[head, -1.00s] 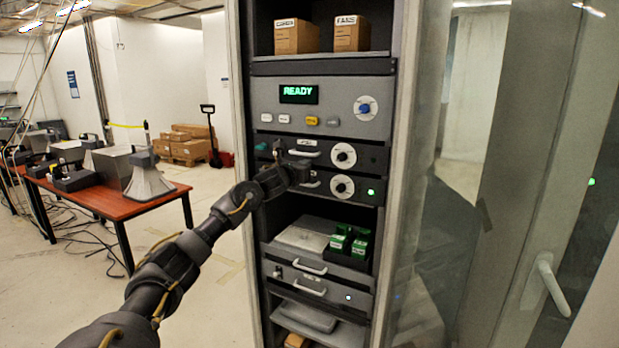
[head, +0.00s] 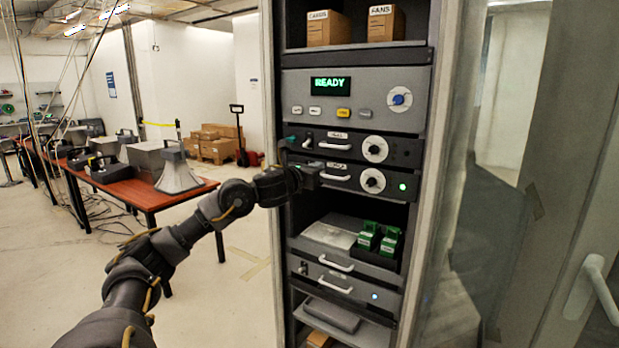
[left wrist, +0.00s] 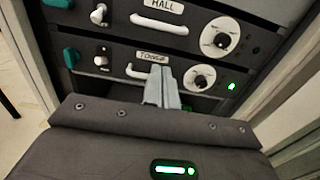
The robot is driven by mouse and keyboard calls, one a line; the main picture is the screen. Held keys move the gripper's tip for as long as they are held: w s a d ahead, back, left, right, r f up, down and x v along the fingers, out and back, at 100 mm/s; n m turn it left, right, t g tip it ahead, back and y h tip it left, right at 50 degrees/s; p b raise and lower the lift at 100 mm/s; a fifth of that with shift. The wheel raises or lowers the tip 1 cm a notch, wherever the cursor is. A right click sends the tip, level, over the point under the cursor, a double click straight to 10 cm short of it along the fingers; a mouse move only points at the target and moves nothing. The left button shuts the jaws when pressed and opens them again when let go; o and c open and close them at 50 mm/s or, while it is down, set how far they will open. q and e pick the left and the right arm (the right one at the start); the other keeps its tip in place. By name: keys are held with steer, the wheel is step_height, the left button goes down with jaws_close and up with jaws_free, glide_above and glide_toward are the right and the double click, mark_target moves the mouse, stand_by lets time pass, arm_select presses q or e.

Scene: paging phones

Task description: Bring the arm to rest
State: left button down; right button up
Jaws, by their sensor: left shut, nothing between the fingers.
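My left arm comes in from the left in the head view, and its gripper (head: 312,177) is in front of the rack's lower knob unit, the one with a green light (head: 402,187). In the left wrist view the gripper fingers (left wrist: 162,88) are shut together and empty, close to the white handle of the unit labelled TONGA or similar (left wrist: 150,57). I cannot tell whether they touch it. The unit labelled HALL (left wrist: 165,22) is just above. My right gripper is not in view.
The rack (head: 272,120) has a READY display (head: 330,86) above and green items (head: 378,240) on a shelf below. A glass door (head: 470,200) stands at right. A red table (head: 150,197) with a megaphone horn (head: 178,172) is at left. Floor between is clear.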

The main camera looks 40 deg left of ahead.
arm_select(q)
steer(key=s, duration=0.2)
steer(key=shift+s+d+r, duration=0.2)
steer(key=shift+s+d, duration=0.05)
steer(key=shift+s, duration=0.1)
steer(key=shift+w+f, duration=0.1)
steer(key=shift+w, duration=0.05)
